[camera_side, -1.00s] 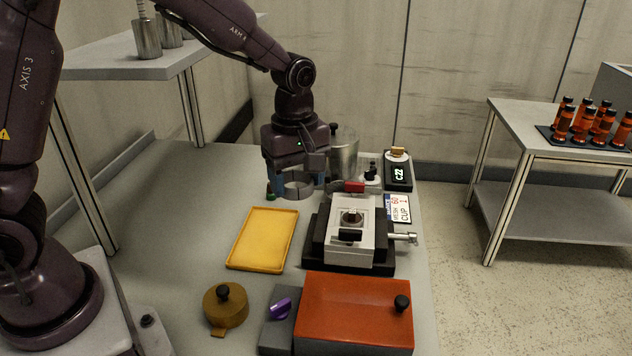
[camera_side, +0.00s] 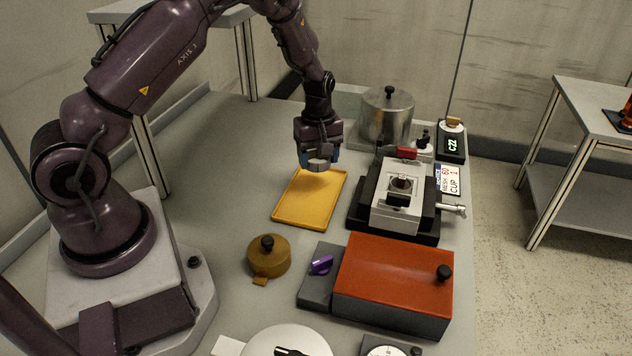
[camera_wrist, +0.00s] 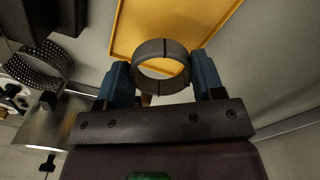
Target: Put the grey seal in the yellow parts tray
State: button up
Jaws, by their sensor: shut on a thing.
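The yellow parts tray (camera_side: 309,200) lies flat and empty on the bench, left of the vise-like fixture. My gripper (camera_side: 320,160) is above the tray's far end in the side view. In the wrist view, my gripper (camera_wrist: 163,82) has its blue fingers on either side of a grey ring, the grey seal (camera_wrist: 150,47), and is shut on it. The seal also shows small below the fingers in the side view (camera_side: 318,166). In the wrist view the tray (camera_wrist: 128,28) lies behind and beyond the seal, which appears held above it.
A black-and-white fixture (camera_side: 398,200) stands right of the tray. An orange-lidded box (camera_side: 394,277) and a brass lidded pot (camera_side: 268,257) stand in front. A steel pot (camera_side: 387,117) stands behind. The bench left of the tray is clear.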

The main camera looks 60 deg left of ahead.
aim_at(318, 186)
jog(key=shift+f, duration=2.7)
jog(key=shift+f, duration=0.15)
jog(key=o, duration=0.6)
